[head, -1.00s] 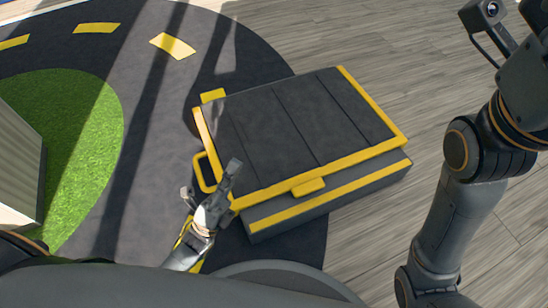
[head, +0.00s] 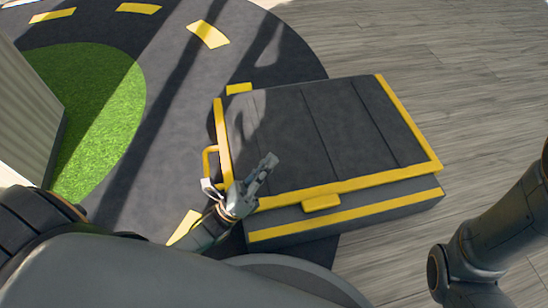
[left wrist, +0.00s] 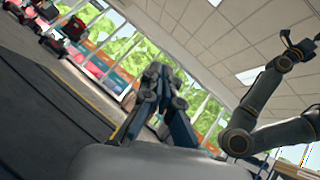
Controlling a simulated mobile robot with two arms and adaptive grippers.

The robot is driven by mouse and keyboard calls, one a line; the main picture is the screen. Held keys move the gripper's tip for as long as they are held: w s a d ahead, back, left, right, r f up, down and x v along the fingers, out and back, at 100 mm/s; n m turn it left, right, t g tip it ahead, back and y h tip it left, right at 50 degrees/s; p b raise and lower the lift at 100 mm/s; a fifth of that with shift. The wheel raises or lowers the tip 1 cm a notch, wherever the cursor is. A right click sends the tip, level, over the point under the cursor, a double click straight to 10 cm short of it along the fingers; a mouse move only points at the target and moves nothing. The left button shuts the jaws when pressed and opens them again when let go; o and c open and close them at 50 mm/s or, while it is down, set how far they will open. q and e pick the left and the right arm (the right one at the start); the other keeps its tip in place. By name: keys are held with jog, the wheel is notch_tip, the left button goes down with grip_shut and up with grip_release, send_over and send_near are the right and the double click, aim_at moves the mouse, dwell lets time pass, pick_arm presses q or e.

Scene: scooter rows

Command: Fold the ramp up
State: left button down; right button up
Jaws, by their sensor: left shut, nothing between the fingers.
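The ramp (head: 325,125) is a dark grooved panel with yellow edge strips. It lies almost flat over a grey base with a yellow front stripe (head: 350,215). A yellow tab (head: 322,203) is at its front edge and a yellow loop handle (head: 209,164) at its left side. My left gripper (head: 268,163) is over the ramp's front left corner, shut and empty. I cannot tell whether it touches the panel. In the left wrist view its fingers (left wrist: 155,75) point up, with a dark surface at the left.
Dark track with yellow dashes (head: 208,34) and a green patch (head: 95,105) lie left of the ramp. A pale ribbed block (head: 25,110) stands at the far left. Wooden floor at the right is clear except for my right arm (head: 495,230).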

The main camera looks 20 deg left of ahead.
pick_arm(q)
jog(key=shift+x, duration=1.2)
jog(key=shift+a+f+b, duration=0.1)
jog(key=shift+b, duration=0.2)
dwell(0.5)
